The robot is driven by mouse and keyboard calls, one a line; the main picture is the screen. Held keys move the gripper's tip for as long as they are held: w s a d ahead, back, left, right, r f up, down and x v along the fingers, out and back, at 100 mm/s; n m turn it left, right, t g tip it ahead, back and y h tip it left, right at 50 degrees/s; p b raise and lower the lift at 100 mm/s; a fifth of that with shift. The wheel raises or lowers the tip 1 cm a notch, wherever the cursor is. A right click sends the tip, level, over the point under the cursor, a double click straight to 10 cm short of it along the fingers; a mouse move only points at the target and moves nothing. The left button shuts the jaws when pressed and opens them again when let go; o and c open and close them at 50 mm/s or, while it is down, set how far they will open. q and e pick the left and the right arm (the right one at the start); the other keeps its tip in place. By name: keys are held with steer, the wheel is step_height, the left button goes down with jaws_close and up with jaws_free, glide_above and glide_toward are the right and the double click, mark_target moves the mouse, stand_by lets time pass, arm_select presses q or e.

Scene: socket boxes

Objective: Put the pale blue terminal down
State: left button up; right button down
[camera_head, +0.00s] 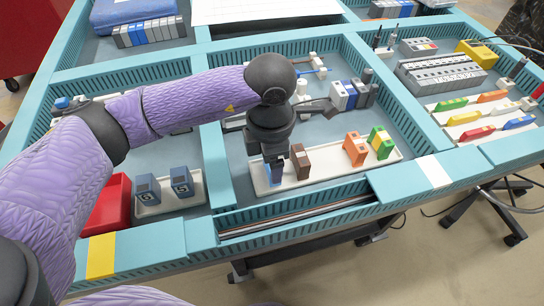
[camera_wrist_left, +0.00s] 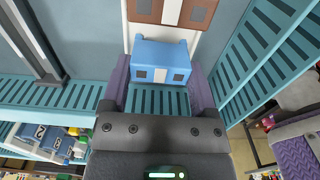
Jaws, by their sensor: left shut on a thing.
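The pale blue terminal (camera_wrist_left: 160,62) is between the two fingers of my left gripper (camera_wrist_left: 159,88) in the left wrist view, with its top and one side showing. In the head view the left gripper (camera_head: 273,160) points down at the left end of a white tray (camera_head: 330,174), and the terminal (camera_head: 273,174) shows below it, partly hidden. I cannot tell whether the terminal touches the tray. A brown terminal (camera_head: 300,161) stands just right of it, apparently close beside it. My right gripper is not in view.
Orange (camera_head: 356,149) and green-yellow (camera_head: 381,142) terminals stand farther right on the tray. Teal slotted walls (camera_head: 215,165) bound the compartment. To the left are two dark blue blocks (camera_head: 182,182) on a tray and a red bin (camera_head: 110,205). Grey and blue terminals (camera_head: 350,94) stand behind.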

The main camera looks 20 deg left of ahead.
arm_select(q)
steer(key=shift+f, duration=0.1)
steer(key=o, duration=1.1)
steer(key=shift+c, duration=0.2)
steer(key=shift+o, duration=1.2)
steer(key=shift+r, duration=0.2)
step_height(320, 180, up, 12)
steer(key=p, duration=0.3)
steer(key=shift+p, duration=0.35)
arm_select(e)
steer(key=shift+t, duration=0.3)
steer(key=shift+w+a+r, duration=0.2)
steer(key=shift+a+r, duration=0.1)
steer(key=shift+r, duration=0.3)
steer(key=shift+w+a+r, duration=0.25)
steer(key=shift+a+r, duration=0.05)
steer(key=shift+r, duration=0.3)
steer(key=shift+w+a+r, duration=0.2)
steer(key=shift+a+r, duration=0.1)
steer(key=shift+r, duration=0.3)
